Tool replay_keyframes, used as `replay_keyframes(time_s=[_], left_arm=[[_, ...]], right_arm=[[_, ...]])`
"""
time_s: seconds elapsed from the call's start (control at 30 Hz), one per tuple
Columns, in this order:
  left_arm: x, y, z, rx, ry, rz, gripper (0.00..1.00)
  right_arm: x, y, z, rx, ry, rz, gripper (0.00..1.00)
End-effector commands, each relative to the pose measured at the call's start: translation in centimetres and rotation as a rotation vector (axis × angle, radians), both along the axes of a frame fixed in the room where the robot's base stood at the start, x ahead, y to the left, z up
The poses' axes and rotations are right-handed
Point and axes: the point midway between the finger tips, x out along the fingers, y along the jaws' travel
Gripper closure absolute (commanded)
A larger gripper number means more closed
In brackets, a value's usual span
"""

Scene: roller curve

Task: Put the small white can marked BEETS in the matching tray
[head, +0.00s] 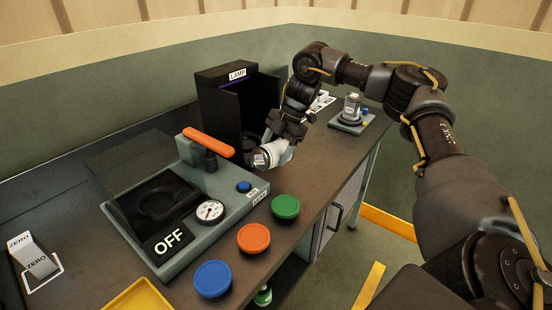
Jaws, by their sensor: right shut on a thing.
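My right gripper (277,142) is shut on a small white can (275,154), held tilted above the bench in front of the dark LAMP box. The can carries a small label whose text is too small to read. A yellow tray (140,298) shows partly at the bottom left edge; I see no marking on it. I cannot tell which tray matches the can. My left gripper is not in view.
A grey device with an OFF display (168,240), clear cover and orange handle stands left of the can. Blue (212,279), orange (253,238) and green (285,207) round lids line the front edge. The LAMP box (222,105) stands behind. A scale-like stand holds a metal object (352,106).

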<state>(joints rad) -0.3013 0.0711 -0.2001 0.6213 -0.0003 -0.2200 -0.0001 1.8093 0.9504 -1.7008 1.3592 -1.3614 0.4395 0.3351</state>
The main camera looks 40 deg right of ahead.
Motion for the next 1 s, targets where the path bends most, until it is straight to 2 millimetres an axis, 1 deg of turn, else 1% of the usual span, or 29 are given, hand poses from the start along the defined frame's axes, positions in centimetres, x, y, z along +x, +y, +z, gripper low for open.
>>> replay_keyframes(time_s=[0.03,0.2,0.47,0.5,0.7,0.8,1.0], left_arm=[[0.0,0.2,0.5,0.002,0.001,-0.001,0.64],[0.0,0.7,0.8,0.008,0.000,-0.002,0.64],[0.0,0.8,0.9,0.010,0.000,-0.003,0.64],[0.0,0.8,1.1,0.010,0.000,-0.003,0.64],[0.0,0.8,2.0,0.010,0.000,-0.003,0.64],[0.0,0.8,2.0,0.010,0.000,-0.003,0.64],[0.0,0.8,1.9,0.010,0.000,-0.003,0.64]], right_arm=[[0.5,-0.5,-0.5,0.001,0.002,-0.003,0.75],[1.4,-1.5,-2.3,0.002,0.000,-0.001,0.75],[1.8,-1.9,-3.0,0.003,-0.002,-0.001,0.75],[2.0,-2.2,-3.4,0.001,0.000,-0.001,0.75],[1.9,-2.1,-5.9,0.002,-0.001,0.000,0.75],[1.9,-2.1,-6.4,0.002,-0.002,0.000,0.75],[1.9,-2.1,-6.4,0.002,-0.003,0.000,0.75]])
